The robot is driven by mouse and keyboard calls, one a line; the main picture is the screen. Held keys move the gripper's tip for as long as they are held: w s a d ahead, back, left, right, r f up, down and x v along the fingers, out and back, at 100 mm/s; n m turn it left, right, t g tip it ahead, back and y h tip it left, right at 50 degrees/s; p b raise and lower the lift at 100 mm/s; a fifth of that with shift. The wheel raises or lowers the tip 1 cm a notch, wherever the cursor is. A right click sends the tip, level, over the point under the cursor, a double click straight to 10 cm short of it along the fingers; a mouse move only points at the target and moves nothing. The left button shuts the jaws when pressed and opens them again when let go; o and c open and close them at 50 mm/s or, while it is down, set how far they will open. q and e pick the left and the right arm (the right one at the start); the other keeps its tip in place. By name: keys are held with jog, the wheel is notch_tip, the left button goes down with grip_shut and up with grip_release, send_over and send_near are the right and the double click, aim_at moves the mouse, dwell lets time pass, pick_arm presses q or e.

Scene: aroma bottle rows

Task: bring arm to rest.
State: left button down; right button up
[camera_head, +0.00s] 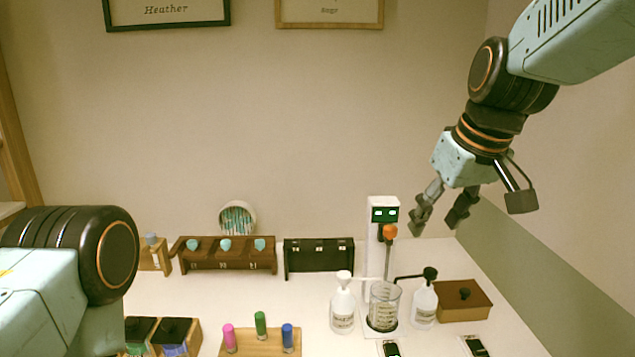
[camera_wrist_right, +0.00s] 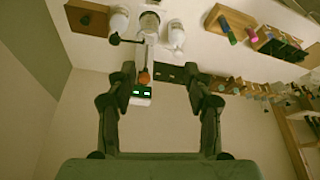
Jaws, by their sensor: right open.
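My right gripper (camera_head: 438,212) hangs in the air at the upper right of the head view, above the back right of the table. Its two fingers are apart with nothing between them. The right wrist view also shows its open fingers (camera_wrist_right: 160,88), with the stirrer device and bottles beyond them. My left arm shows at the lower left of the head view, but its gripper is out of the picture.
A white stirrer (camera_head: 376,235) holds a glass beaker (camera_head: 384,305) between two white bottles (camera_head: 343,308) (camera_head: 424,306). A brown box (camera_head: 462,301) stands right. A dark brown rack (camera_head: 228,262), a black rack (camera_head: 319,260) and a wooden tray with coloured vials (camera_head: 260,344) stand left.

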jog(key=w+d+f+m+t+h, duration=0.1)
jog(key=w+d+f+m+t, duration=0.15)
jog(key=w+t, duration=0.2)
notch_tip(320, 180, down, 12)
jog(key=s+d+b, duration=0.1)
jog(key=d+b, duration=0.1)
jog(key=b, duration=0.1)
jog(key=s+f+g+b, duration=0.15)
jog(key=s+f, duration=0.25)
jog(key=f, duration=0.6)
jog(key=s+f+b, duration=0.3)
jog(key=s+f, duration=0.1)
jog(key=f, duration=0.6)
pick_arm(q)
notch_tip(320, 180, down, 16)
jog(key=b, duration=0.9)
jog(key=shift+s+a+f, duration=0.15)
jog(key=shift+f, duration=0.05)
pick_arm(e)
jog(key=s+f+g, duration=0.3)
jog(key=s+f, duration=1)
jog(key=s, duration=0.2)
jog(key=s+f+m+g, duration=0.1)
jog(key=s+f+g, duration=0.3)
jog(key=s+f, duration=0.8)
jog(key=s, duration=0.3)
jog(key=shift+f, duration=0.35)
